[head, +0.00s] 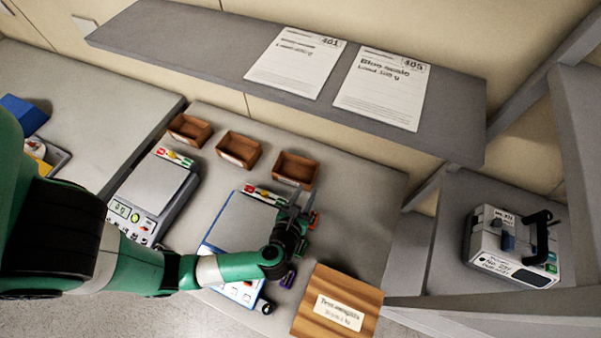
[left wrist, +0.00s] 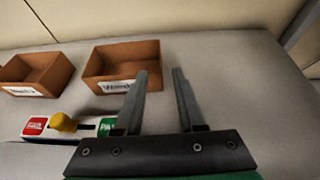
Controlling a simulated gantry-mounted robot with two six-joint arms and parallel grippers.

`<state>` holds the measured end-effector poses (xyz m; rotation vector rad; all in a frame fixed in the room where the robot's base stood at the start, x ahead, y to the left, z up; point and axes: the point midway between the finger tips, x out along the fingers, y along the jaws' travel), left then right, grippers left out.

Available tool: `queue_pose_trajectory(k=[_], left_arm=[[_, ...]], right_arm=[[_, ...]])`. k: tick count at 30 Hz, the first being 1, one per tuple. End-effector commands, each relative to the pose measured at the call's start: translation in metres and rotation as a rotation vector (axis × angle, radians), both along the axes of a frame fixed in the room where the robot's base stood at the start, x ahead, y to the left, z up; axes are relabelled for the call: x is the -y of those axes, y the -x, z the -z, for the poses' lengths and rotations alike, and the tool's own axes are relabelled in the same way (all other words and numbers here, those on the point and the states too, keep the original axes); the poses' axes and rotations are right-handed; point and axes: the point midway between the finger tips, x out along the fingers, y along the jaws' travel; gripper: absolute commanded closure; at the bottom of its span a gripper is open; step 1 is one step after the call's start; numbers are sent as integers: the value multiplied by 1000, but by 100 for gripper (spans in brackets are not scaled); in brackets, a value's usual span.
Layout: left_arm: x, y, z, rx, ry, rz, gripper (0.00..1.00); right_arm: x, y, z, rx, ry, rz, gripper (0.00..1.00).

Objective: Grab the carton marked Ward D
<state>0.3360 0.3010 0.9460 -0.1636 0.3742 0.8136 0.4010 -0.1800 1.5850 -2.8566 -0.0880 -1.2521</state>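Three small open brown boxes stand in a row on the grey bench: the left box (head: 189,130), the middle box (head: 238,149) and the right box (head: 295,169). Their white labels are too small or blurred to read, so I cannot tell which one is marked Ward D. My left gripper (head: 297,207) is open and empty, just in front of the right box. In the left wrist view the gripper (left wrist: 163,85) has its fingers apart, with the right box (left wrist: 98,68) ahead and to the left. The middle box (left wrist: 40,72) is farther left. My right gripper is out of view.
Two scales, one grey (head: 153,189) and one blue-edged (head: 238,228), stand before the boxes. A wooden block with a label (head: 340,304) is at front right. A shelf with two papers (head: 294,62) overhangs behind. A pump-like device (head: 513,245) sits at right. Bench right of the boxes is clear.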

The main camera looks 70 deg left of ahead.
Motion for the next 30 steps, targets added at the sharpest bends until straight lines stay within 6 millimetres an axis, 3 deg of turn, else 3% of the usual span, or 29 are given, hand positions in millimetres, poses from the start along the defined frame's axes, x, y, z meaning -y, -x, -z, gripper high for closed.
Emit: queue_pose_trajectory(k=[4,13,21,29,30], left_arm=[[-22,-19,13,2,-1,-6,61],[-34,-32,18,2,-2,0,61],[-64,-59,33,2,-2,-1,61],[-67,-63,33,2,-2,3,61],[-67,-62,33,2,-2,3,65]], right_arm=[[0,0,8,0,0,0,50],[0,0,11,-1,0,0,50],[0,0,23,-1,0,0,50],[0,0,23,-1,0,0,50],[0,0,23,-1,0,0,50]])
